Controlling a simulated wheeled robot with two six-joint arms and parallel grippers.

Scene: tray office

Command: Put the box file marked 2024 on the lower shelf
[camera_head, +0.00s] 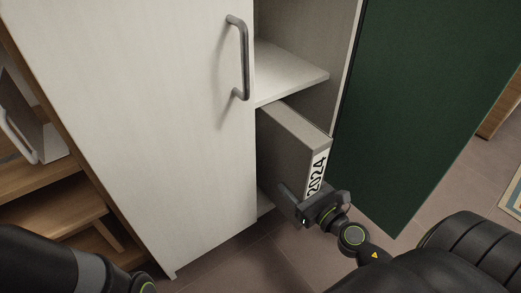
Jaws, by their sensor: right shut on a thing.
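The grey box file marked 2024 (293,145) stands upright, its label spine facing me. Its rear part is inside the cabinet's lower compartment, below the middle shelf board (290,72), and its front part sticks out. My right gripper (313,198) is shut on the lower front of the file, just under the 2024 label. A sliver of the lower shelf (265,203) shows beside the file; the file hides most of it. Of my left arm only dark links show at the bottom left; its gripper is out of view.
A closed white cabinet door (140,100) with a grey handle (242,58) borders the opening on the left. A dark green panel (420,100) stands to the right. Wooden shelving (60,210) is at far left. Brown tiled floor (240,262) lies below.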

